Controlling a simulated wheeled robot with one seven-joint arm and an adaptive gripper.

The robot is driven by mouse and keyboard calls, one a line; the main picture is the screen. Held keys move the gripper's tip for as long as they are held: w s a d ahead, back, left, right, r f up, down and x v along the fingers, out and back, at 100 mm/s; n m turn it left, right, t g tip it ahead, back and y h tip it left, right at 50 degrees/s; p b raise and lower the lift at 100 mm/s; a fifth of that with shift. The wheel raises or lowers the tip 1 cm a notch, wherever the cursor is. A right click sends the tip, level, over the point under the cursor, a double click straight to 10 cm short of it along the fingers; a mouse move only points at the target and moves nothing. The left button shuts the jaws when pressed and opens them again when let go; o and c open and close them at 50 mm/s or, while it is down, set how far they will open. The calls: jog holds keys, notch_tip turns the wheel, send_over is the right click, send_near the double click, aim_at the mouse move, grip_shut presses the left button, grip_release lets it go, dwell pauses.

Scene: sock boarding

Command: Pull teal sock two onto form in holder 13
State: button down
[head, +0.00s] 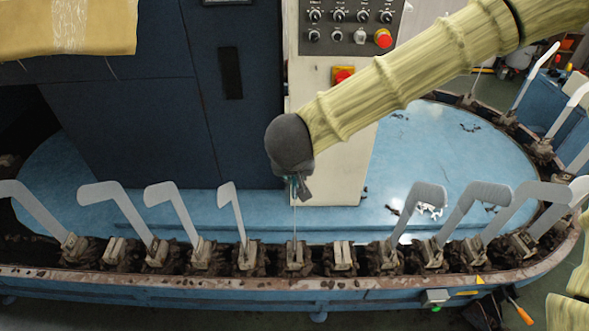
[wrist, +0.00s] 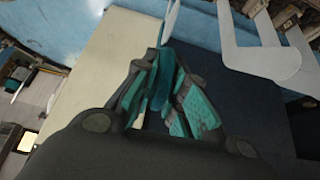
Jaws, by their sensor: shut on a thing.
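My gripper (head: 299,188) is in the middle of the head view, pointing down, shut on teal cloth, the teal sock (wrist: 160,88). In the wrist view the sock shows between my dark fingers (wrist: 165,75), with lighter teal patches on both sides. A pale form (head: 295,222) stands edge-on, thin and upright, right below my gripper in a holder (head: 294,257). No holder number is readable. I cannot tell whether the sock's opening is around the form's top or just above it. In the wrist view a pale form tip (wrist: 171,18) lies just beyond the fingertips.
Other bare foot-shaped forms stand to the left (head: 231,210) and right (head: 418,208) along the curved rail (head: 200,284). The control cabinet (head: 340,130) stands behind my gripper, with a red button (head: 383,38).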

jog(key=shift+f+b, duration=1.5)
jog(key=shift+f, duration=2.95)
jog(key=c, duration=1.4)
grip_release()
jog(key=shift+v, duration=6)
jog(key=shift+d, duration=0.1)
